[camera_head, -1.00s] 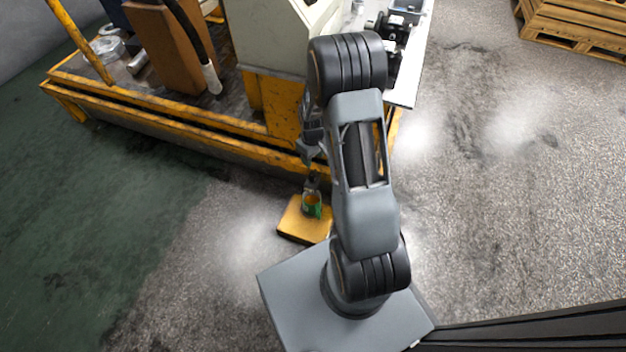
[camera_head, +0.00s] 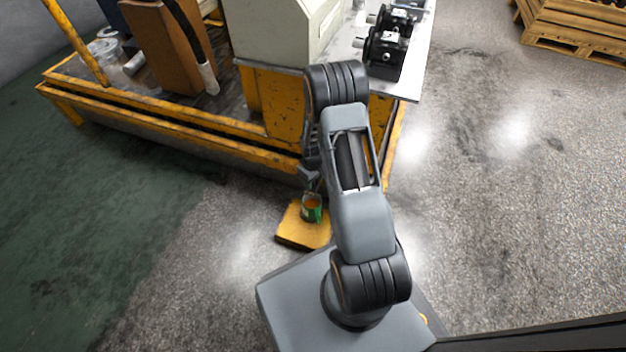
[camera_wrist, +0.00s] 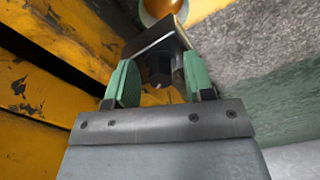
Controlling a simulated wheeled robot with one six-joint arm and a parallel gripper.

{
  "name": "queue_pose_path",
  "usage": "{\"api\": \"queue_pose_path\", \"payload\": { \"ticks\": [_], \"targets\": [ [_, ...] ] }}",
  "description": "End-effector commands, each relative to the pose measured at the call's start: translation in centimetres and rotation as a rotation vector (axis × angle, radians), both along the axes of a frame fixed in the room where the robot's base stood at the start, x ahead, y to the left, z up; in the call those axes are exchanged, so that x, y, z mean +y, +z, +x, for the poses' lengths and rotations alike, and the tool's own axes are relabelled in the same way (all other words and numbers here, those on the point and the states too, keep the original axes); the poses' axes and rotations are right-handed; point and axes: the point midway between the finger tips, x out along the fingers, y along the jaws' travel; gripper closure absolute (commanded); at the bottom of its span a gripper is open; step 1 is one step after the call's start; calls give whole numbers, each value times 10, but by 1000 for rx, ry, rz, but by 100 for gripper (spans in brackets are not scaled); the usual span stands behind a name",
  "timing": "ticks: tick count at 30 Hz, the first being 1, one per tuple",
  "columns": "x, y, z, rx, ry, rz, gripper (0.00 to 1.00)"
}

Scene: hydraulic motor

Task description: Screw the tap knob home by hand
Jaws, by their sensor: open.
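A dark, faceted knob-like part (camera_wrist: 159,70), which appears to be the tap knob, sits between the green finger pads in the wrist view. A grey metal plate lies just above it. My gripper (camera_wrist: 158,78) is open around it, with gaps visible on both sides; I cannot tell any contact. In the head view my gripper (camera_head: 310,176) hangs low beside the yellow frame's near side, partly hidden by my arm. The knob cannot be made out there. How far it is screwed in cannot be seen.
The yellow frame (camera_head: 200,133) runs close behind. Black motors (camera_head: 385,52) sit on a white table. A wooden pallet (camera_head: 575,40) lies far right; floor between is clear.

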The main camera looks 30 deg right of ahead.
Motion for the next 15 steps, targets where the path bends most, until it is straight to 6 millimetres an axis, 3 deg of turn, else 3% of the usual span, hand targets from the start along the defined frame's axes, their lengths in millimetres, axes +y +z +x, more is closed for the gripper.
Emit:
{"api": "queue_pose_path", "payload": {
  "ticks": [6,15],
  "targets": [
    [0,0,0,0,0,0,52],
    [0,0,0,0,0,0,80]
  ]
}}
